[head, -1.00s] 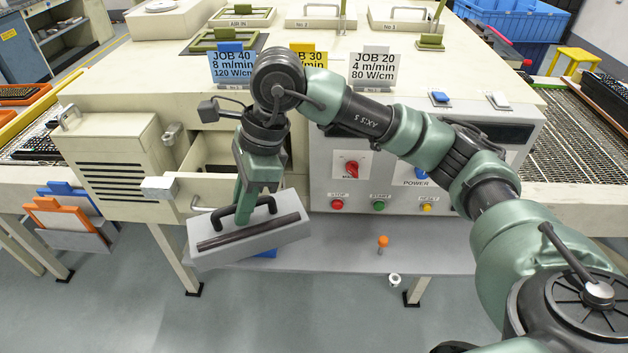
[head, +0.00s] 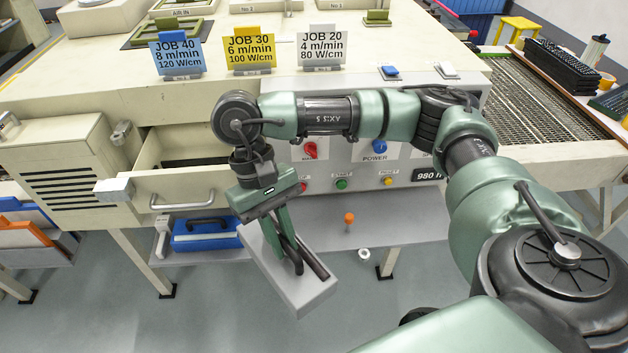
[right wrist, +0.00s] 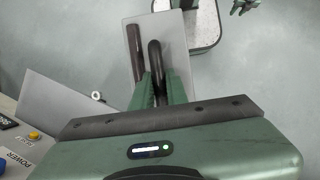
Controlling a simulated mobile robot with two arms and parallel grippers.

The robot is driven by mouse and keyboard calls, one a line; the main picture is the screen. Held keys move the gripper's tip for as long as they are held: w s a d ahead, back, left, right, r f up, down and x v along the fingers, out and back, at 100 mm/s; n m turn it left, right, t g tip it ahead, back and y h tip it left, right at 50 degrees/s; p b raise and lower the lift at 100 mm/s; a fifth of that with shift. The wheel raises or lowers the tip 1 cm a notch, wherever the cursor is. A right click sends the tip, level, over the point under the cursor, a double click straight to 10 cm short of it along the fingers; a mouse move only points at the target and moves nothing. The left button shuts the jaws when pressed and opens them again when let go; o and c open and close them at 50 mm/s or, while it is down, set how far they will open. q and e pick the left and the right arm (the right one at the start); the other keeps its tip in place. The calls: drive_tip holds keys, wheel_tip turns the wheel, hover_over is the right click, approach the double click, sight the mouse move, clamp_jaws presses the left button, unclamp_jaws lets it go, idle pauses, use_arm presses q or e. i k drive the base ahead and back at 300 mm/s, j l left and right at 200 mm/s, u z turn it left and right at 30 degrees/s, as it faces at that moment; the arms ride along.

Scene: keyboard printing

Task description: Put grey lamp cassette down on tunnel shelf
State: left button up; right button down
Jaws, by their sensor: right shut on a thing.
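The grey lamp cassette (head: 285,275) is a pale grey box with a dark bar and a dark handle. My right gripper (head: 292,255) is shut on its handle and holds it tilted in front of the tunnel shelf (head: 410,229). In the right wrist view the cassette (right wrist: 178,40) hangs beyond the gripper (right wrist: 158,75) above the floor, apart from the grey shelf (right wrist: 60,105) at left. A small green part at the top right of that view looks like my left gripper (right wrist: 243,6); its jaws are too small to read.
A blue cassette (head: 207,236) lies on the shelf's left part, under an open drawer (head: 180,190). Bare shelf shows right of the knob. A rack with an orange panel (head: 25,238) is at left.

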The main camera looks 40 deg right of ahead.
sight(417, 226)
drive_tip(key=i+l+z, duration=0.1)
drive_tip(key=z, duration=1.45)
drive_tip(key=i+z, duration=0.2)
drive_tip(key=i, duration=0.55)
